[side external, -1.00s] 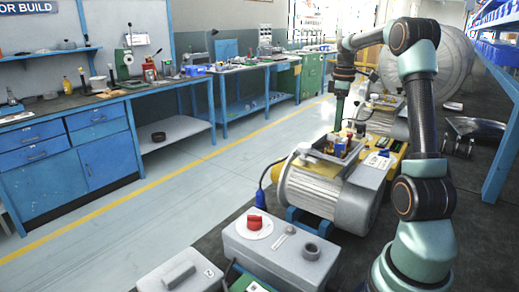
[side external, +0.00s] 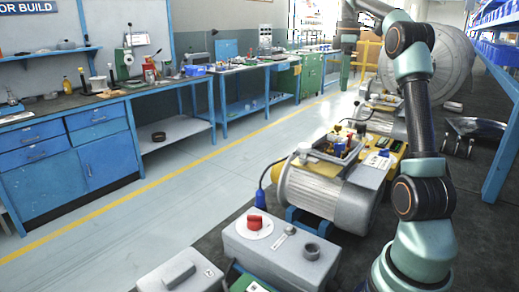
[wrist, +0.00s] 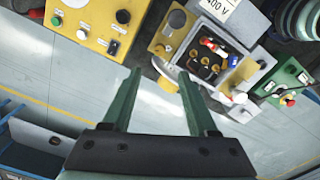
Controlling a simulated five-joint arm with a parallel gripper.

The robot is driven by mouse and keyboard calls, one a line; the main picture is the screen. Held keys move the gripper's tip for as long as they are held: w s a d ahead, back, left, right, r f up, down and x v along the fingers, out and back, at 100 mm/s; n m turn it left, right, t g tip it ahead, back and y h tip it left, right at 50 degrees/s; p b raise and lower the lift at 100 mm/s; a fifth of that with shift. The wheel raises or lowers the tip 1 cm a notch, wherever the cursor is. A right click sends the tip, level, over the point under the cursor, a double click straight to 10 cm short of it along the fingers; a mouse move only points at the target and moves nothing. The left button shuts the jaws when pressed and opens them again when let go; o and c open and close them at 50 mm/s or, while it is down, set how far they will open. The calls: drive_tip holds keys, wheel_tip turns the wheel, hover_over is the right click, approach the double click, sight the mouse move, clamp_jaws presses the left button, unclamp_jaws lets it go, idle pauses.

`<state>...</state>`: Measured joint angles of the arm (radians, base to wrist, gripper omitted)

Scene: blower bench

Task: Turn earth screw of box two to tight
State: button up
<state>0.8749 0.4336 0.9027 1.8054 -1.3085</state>
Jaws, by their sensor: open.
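In the side view my gripper (side external: 346,72) is raised high above the motors at the back. An open grey terminal box (wrist: 189,52), with dark round terminals and red, white and blue parts inside, lies just right of the fingertips in the wrist view. In the side view an open terminal box (side external: 312,154) tops the near grey motor (side external: 318,191). I cannot tell which is box two or pick out its earth screw.
Yellow panels with push buttons (wrist: 112,47) lie left of the box in the wrist view, and a green control box (wrist: 284,78) lies right. In the side view, a grey box with a red knob (side external: 255,222) stands in front.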

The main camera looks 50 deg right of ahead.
drive_tip(key=w+a+f+m+t+h, duration=0.1)
drive_tip(key=w+a+f+t, duration=0.1)
drive_tip(key=a, duration=0.9)
drive_tip(key=w+a+f+m+t, duration=0.1)
drive_tip(key=w+a+m, duration=0.1)
drive_tip(key=a, duration=1)
drive_tip(key=s+a+f+m+t, duration=0.1)
drive_tip(key=s+a+f, duration=0.1)
drive_tip(key=a+f, duration=0.3)
drive_tip(key=shift+s+a+t, duration=0.3)
drive_tip(key=shift+a+t, duration=0.1)
drive_tip(key=shift+a, duration=1.15)
drive_tip(key=s+a+f+m+y, duration=0.1)
drive_tip(key=s+a+f, duration=0.1)
drive_tip(key=a+f, duration=0.1)
drive_tip(key=shift+s+a+f+t, duration=0.15)
drive_tip(key=shift+a+f+t, duration=0.25)
drive_tip(key=shift+a, duration=0.15)
